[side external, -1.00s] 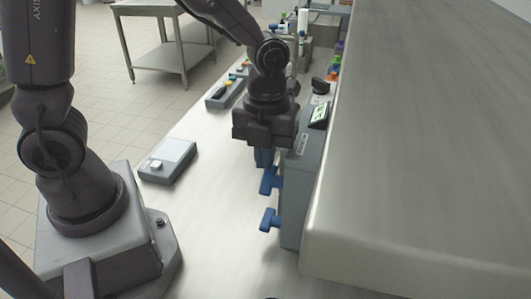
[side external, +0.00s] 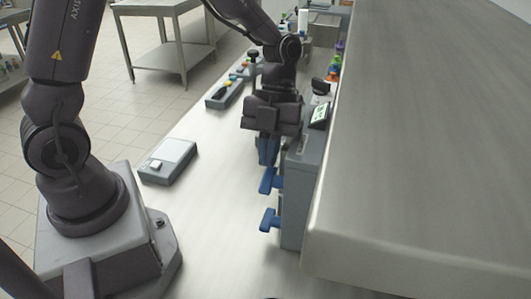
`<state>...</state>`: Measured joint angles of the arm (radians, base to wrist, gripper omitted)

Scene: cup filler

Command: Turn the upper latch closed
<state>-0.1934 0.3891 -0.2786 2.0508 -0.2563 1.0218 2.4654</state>
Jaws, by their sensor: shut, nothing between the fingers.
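The grey cup filler machine (side external: 296,196) stands beside the large steel surface. Two blue latches stick out from its left face. The higher one in the picture (side external: 268,181) sits just under my gripper, and the lower one (side external: 270,220) is below it. My gripper (side external: 267,158) points down with its blue fingers shut and empty. Its fingertips are just above the higher latch in the picture; I cannot tell whether they touch it. My gripper body hides part of the machine's far left side.
A grey box with a light button (side external: 168,162) lies on the bench to the left. A small display (side external: 320,116) and a dark knob (side external: 321,87) top the machine. The bench front is clear.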

